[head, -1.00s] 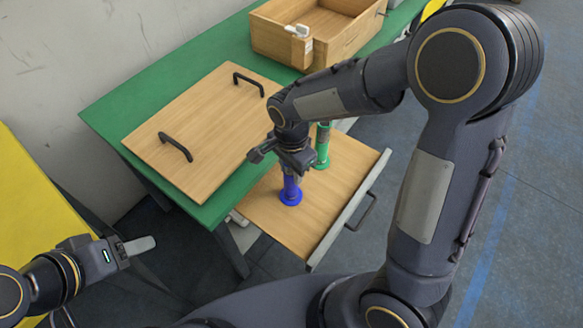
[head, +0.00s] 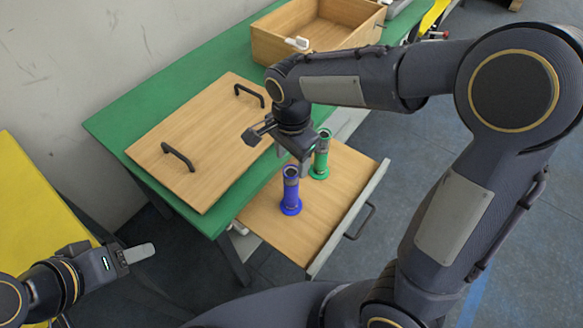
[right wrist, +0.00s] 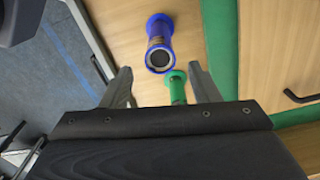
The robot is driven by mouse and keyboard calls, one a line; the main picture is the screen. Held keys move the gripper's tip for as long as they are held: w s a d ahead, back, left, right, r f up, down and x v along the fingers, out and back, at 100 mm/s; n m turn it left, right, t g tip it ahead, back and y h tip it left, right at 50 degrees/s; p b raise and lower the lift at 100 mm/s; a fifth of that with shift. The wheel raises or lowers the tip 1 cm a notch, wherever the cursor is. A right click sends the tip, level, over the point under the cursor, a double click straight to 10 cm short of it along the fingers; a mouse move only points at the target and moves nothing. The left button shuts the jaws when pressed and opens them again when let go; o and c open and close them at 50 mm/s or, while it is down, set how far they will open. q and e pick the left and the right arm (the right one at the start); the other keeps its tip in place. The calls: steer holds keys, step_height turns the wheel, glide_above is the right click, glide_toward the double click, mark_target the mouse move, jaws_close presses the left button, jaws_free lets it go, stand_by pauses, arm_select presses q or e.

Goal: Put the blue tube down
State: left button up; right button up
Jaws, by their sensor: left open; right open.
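The blue tube (head: 291,191) stands upright on the pulled-out wooden drawer board (head: 262,216). In the right wrist view the blue tube (right wrist: 159,42) lies beyond my open fingers. The green tube (head: 321,155) stands upright behind it on the same board, and also shows in the right wrist view (right wrist: 177,88). My right gripper (head: 287,163) is open and empty, above and behind the blue tube, apart from it. The right gripper (right wrist: 163,88) shows both fingers spread. My left gripper (head: 140,252) is at the lower left, open and away from the tubes.
A wooden panel with two black handles (head: 205,135) lies on the green table (head: 120,115). A wooden box (head: 315,30) stands at the back, with a white device (head: 297,43) at its near edge. The front of the drawer board is clear.

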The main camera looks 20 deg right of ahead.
steer(key=shift+r, duration=1.65)
steer(key=s+d+r+n+t+y, duration=0.1)
steer(key=s+d+n+t+y, duration=0.1)
steer(key=s, duration=0.6)
steer(key=s+d+r+n+t+y, duration=0.1)
steer(key=s+d+n+t, duration=0.2)
steer(key=s+d+n, duration=0.4)
steer(key=shift+s+n+t+y, duration=0.4)
steer(key=shift+s+n, duration=0.3)
steer(key=shift+n, duration=0.3)
steer(key=shift+r, duration=0.15)
step_height(320, 180, up, 8)
steer(key=p, duration=0.8)
steer(key=shift+p, duration=0.3)
steer(key=shift+r, duration=0.1)
